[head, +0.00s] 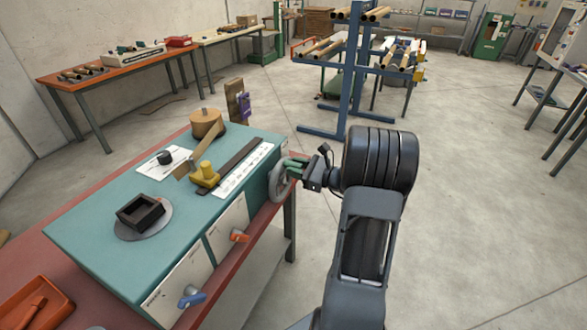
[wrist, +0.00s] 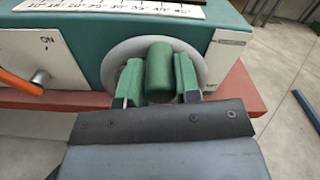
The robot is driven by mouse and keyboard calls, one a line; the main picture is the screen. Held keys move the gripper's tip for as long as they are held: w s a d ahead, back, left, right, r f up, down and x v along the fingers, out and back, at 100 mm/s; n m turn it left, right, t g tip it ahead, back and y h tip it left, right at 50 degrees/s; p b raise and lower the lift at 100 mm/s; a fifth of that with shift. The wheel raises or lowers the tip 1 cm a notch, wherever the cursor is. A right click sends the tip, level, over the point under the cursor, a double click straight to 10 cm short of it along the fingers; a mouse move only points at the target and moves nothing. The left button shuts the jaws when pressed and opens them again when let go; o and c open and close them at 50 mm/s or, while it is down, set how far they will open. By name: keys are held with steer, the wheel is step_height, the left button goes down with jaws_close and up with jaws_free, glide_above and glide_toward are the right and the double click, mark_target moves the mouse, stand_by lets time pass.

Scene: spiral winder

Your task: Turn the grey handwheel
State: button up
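A green cylindrical handle (wrist: 159,68) sticks out from the wheel towards my wrist. My gripper (head: 291,166) is at the wheel; its green fingers stand one on each side of the handle, with no clear gap, so it looks shut on the handle. In the head view the fingers cover the handle.
A blue rack (head: 347,80) stands beyond; floor to the right is clear.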

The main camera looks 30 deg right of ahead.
steer(key=o, duration=0.4)
steer(key=shift+c, duration=0.2)
steer(key=b+v, duration=0.1)
steer(key=v, duration=1.3)
steer(key=shift+a, duration=0.1)
steer(key=s+a+f+n+g+h+p, duration=0.2)
steer(key=s+a+f+n+g, duration=0.35)
steer(key=a+n+g, duration=0.5)
steer(key=s+a+r+n+h+p, duration=0.1)
steer(key=a+r+n+h+p, duration=0.2)
steer(key=a+r+n+h, duration=0.4)
steer(key=a+r+n+g, duration=0.1)
steer(key=a+r+n, duration=0.4)
steer(key=a+n, duration=0.3)
steer(key=shift+s+n+h+p, duration=0.2)
steer(key=shift+n+h+p, duration=0.2)
steer(key=shift+n, duration=0.15)
